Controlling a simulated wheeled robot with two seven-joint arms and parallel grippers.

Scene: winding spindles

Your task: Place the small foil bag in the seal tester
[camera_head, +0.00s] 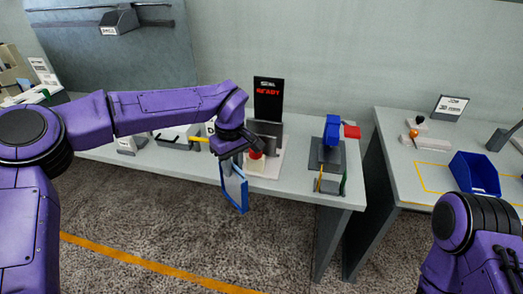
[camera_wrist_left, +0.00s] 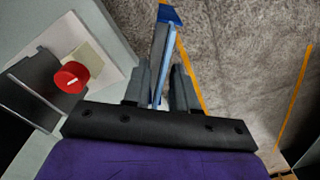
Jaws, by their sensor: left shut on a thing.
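My left gripper (camera_head: 234,154) is shut on a thin flat blue-edged piece with a paler face, which looks like the small foil bag (camera_head: 236,190). The bag hangs down just off the front edge of the table. In the left wrist view the bag (camera_wrist_left: 163,50) shows edge-on, upright between the two fingers (camera_wrist_left: 165,85). The seal tester (camera_head: 267,100), with a dark screen lit in red letters reading READY, stands just behind and to the right of the gripper. Its red knob (camera_wrist_left: 71,77) and metal plate (camera_wrist_left: 33,85) show in the left wrist view.
A blue-topped device (camera_head: 331,150) with a red part stands right of the tester. Grey devices (camera_head: 180,137) stand left, partly behind my arm. A second table at right holds a blue bin (camera_head: 474,174). A gap separates the tables.

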